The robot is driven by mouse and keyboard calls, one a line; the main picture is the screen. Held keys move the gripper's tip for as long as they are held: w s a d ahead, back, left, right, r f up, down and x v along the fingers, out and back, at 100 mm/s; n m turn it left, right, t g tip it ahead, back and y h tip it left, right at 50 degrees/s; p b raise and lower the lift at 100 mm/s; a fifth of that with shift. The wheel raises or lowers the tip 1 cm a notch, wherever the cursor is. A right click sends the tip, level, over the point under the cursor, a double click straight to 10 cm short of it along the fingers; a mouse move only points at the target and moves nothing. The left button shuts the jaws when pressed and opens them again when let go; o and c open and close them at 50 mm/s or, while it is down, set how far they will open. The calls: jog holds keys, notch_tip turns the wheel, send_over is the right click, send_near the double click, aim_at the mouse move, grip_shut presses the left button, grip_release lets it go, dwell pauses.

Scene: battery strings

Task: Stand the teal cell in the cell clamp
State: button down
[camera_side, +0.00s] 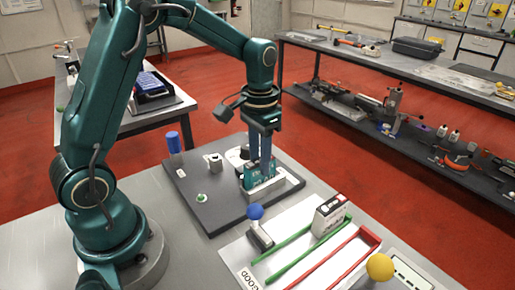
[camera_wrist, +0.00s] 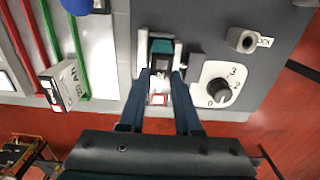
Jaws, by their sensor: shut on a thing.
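The teal cell (camera_side: 249,174) is between the fingers of my gripper (camera_side: 260,170), low over the dark board. It looks upright in the side view. In the wrist view the cell's teal end (camera_wrist: 161,46) shows between the pale side walls of the cell clamp (camera_wrist: 141,50). The clamp (camera_side: 266,189) stands at the front of the board, around the cell's lower part. My gripper (camera_wrist: 162,78) is shut on the cell from both sides. The cell's foot is hidden, so I cannot tell whether it touches the clamp floor.
A dial (camera_wrist: 221,91) and a grey socket (camera_wrist: 243,40) sit beside the clamp. A blue-topped post (camera_side: 173,143) stands at the board's back left. In front are a blue ball knob (camera_side: 255,212), a white cell (camera_side: 329,215), green and red rails, and a yellow ball (camera_side: 380,267).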

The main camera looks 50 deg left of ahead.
jog(key=shift+f, duration=0.15)
dwell(0.3)
jog(key=c, duration=0.5)
grip_release()
jog(key=shift+r, duration=2.6)
